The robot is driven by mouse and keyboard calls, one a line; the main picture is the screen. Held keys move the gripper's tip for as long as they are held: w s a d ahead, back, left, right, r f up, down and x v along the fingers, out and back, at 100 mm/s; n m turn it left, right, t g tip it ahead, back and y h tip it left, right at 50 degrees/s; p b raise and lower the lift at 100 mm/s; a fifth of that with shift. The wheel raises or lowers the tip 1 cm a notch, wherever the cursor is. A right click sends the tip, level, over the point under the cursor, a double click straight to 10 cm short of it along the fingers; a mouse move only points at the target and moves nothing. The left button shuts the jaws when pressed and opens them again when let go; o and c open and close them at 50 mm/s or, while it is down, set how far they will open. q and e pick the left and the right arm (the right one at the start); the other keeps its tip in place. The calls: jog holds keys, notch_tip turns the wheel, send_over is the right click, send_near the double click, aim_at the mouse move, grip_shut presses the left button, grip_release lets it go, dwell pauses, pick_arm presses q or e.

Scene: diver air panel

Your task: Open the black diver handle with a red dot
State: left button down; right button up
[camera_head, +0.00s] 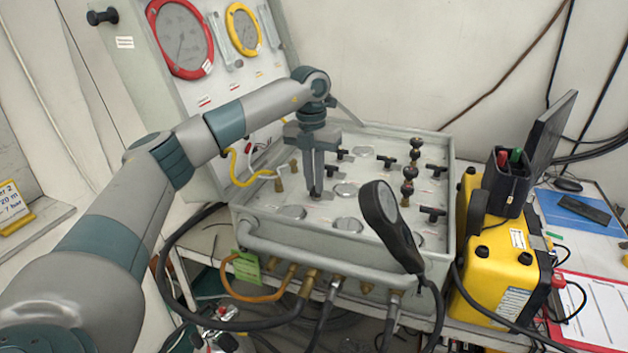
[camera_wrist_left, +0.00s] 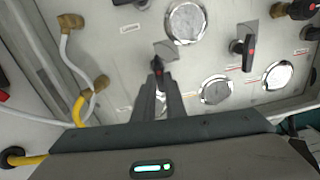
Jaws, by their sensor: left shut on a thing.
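The diver air panel (camera_head: 262,199) is a grey box with round gauges, labels and several black T-shaped handles on its top. My left gripper (camera_head: 315,192) reaches down to the panel top from above. In the left wrist view its fingers (camera_wrist_left: 157,84) are shut on a small black handle (camera_wrist_left: 157,66). A faint reddish spot shows on this handle, and the fingers hide part of it. Another black handle with a red dot (camera_wrist_left: 243,46) stands apart to the right in the left wrist view. My right gripper is not in view.
A black handset (camera_head: 383,215) stands up at the panel's front, right of my gripper. Stacked dark knobs (camera_head: 410,173) rise on the panel's right side. A yellow case (camera_head: 498,270) stands to the right. Hoses and a yellow tube (camera_head: 236,168) lie around the panel.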

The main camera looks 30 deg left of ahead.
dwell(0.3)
pick_arm(q)
jog(key=c, duration=1.8)
grip_release()
